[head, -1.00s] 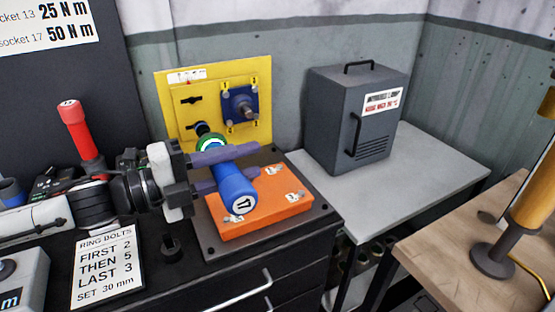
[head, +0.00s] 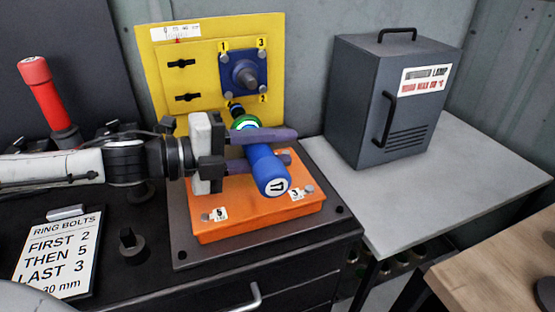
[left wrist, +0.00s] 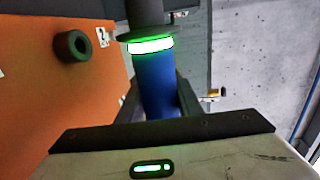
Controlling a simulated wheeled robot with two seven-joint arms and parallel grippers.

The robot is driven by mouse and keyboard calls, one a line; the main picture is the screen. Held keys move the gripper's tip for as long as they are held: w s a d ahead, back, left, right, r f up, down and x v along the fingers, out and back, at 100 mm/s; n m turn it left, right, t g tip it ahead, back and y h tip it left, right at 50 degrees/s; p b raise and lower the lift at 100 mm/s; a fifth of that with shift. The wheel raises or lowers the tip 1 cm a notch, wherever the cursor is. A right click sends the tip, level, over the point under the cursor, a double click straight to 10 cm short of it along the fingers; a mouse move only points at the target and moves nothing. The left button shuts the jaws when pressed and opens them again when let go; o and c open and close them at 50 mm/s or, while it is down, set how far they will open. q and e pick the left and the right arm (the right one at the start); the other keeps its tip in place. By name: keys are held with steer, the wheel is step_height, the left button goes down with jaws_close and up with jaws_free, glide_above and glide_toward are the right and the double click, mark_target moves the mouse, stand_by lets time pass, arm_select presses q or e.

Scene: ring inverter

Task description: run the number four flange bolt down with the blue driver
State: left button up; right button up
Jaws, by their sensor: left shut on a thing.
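My left gripper (head: 288,146) is shut on the blue driver (head: 262,165), marked 17, with a finger on either side of its body. The driver's black socket end points at the yellow panel (head: 165,70), just under the lower left of the blue flange (head: 234,72). A green ring glows behind the socket; the driver (left wrist: 158,88) shows this in the left wrist view too. Flange labels 1, 3 and 2 are readable. The number four bolt is not clearly visible; I cannot tell whether the socket touches it. My right gripper is out of view.
The orange block (head: 245,228) with numbered bolts lies below the driver. A red-handled driver (head: 46,88) stands left. A ring-bolts card (head: 58,250) lies in front. A grey cabinet (head: 365,105) stands on the right-hand bench (head: 460,175), which has free room.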

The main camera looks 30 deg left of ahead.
arm_select(q)
steer(key=shift+r, duration=0.15)
steer(key=shift+r+p, duration=0.1)
steer(key=shift+p, duration=0.2)
steer(key=shift+w+a, duration=0.65)
steer(key=shift+a, duration=0.05)
steer(key=shift+w+a+f+b, duration=0.25)
steer(key=shift+w+a+b, duration=0.45)
steer(key=shift+w+a, duration=0.35)
steer(key=shift+w+a+b, duration=0.35)
steer(key=shift+a+b, duration=0.05)
steer(key=shift+a, duration=0.2)
steer(key=shift+r, duration=0.15)
